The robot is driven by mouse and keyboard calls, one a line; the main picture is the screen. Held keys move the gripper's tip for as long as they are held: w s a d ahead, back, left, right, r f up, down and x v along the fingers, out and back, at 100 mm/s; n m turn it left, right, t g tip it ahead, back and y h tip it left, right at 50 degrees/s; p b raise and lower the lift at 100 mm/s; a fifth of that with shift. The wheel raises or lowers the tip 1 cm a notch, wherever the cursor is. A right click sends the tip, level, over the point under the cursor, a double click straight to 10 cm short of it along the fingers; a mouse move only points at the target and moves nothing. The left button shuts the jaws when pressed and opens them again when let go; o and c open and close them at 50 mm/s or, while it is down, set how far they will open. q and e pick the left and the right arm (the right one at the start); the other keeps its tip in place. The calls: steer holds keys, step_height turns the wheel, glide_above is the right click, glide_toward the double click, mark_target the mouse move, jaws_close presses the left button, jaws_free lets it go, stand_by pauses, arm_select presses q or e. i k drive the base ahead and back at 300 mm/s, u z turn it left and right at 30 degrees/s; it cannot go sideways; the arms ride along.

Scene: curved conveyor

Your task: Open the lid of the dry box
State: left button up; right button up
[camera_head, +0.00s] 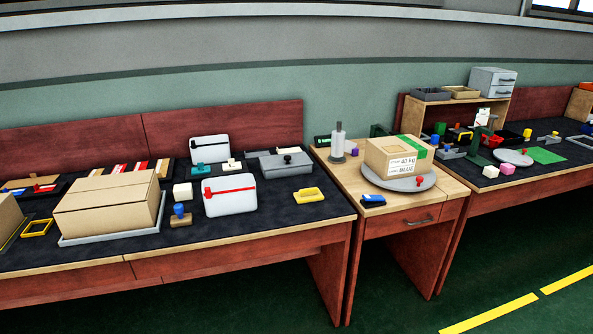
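A white box with a red bar across its front (230,195) stands on the dark mat of the left bench, near its front right. A second white box (209,150) stands behind it, with a teal object (201,170) in front. A grey box with a lid and a black knob (286,163) sits to the right; its lid looks shut. I cannot tell for sure which of these is the dry box. The two white boxes show no visible opening. Neither of my grippers is in view.
A large cardboard box (108,205) on a grey tray stands left. The middle table holds a cardboard box (398,154) on a grey turntable (380,180). Green floor lies open in front, with a yellow line.

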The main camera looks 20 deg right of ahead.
mark_target(300, 158)
steer(key=z, duration=0.65)
steer(key=i, duration=1.4)
steer(key=u, duration=0.5)
